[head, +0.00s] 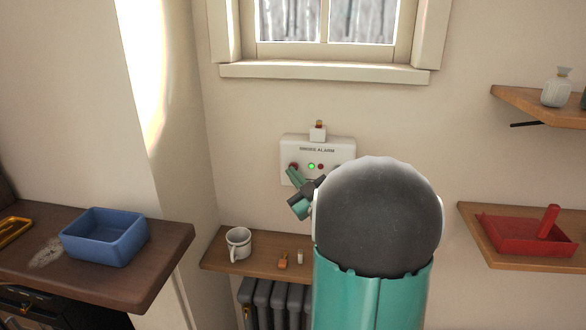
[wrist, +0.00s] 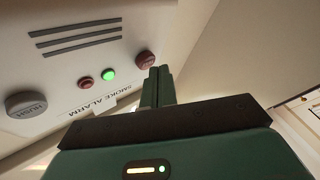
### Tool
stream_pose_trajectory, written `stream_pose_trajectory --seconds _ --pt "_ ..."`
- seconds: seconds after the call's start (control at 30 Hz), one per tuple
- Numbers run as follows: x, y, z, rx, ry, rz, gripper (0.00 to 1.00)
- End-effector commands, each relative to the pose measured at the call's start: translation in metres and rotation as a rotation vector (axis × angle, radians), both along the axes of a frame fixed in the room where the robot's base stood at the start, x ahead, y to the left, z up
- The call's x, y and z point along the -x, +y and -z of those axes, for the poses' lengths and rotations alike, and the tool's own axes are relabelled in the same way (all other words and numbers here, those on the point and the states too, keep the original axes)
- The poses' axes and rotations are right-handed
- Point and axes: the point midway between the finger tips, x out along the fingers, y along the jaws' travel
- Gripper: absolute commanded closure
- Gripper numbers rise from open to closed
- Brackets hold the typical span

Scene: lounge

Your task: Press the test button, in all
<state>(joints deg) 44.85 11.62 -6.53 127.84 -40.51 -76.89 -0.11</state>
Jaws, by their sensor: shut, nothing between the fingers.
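The white smoke alarm (head: 317,143) is on the wall below the window. It shows upside down in the wrist view (wrist: 60,62). A red round button (head: 293,166) sits at its left end; it also shows in the wrist view (wrist: 145,59). I cannot read a test label on it. A grey button marked HUSH (wrist: 27,103) is at the other end. A lit green light (wrist: 109,75) and a small red light (wrist: 85,82) lie between them. My gripper (head: 290,173) is shut and empty, its fingertips (wrist: 158,70) right beside the red button. I cannot tell whether they touch it.
A shelf (head: 221,258) below holds a white mug (head: 238,243), an orange item (head: 283,260) and a small white item (head: 300,256), above a radiator (head: 263,297). A blue box (head: 104,236) stands on the left counter. Right shelves hold a vase (head: 556,88) and red tray (head: 510,236).

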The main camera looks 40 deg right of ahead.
Motion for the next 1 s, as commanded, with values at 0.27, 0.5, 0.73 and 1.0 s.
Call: stream_pose_trajectory --seconds 0.27,0.5,0.73,1.0 --pt "0.004 0.006 0.0 0.0 0.0 0.0 1.0" --pt "0.006 0.008 0.0 0.0 -0.001 0.0 1.0" --pt "0.018 0.024 0.0 -0.001 -0.001 -0.001 1.0" --pt "0.032 0.042 0.0 0.0 0.0 0.0 1.0"
